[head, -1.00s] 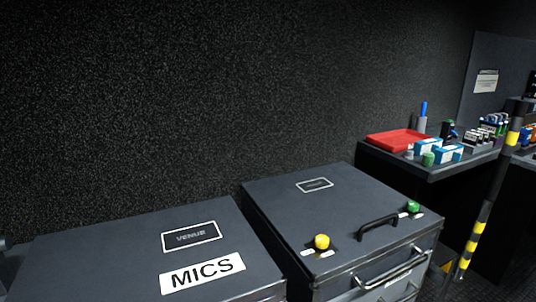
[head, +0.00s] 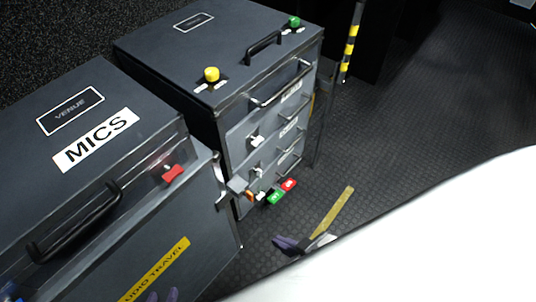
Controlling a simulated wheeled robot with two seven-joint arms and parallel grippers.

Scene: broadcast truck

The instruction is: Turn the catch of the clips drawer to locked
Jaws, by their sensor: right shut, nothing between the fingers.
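A dark drawer cabinet (head: 215,60) stands at the upper middle of the head view, its front showing several stacked grey drawers with bar handles. Its drawer labels (head: 290,92) are too small to read, so I cannot tell which is the clips drawer. Small pale fittings (head: 257,141) sit at the left of the drawer fronts. My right gripper (head: 290,243), with purple fingers, is shut and empty, in front of and below the cabinet. Only the purple tips of my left gripper (head: 163,296) show at the bottom edge.
The MICS case (head: 75,190) with a black handle and red latch stands left of the cabinet. A yellow knob (head: 211,75) and a green knob (head: 294,22) are on the cabinet top. A striped post (head: 350,48) stands behind. The dark floor (head: 420,110) at right is clear.

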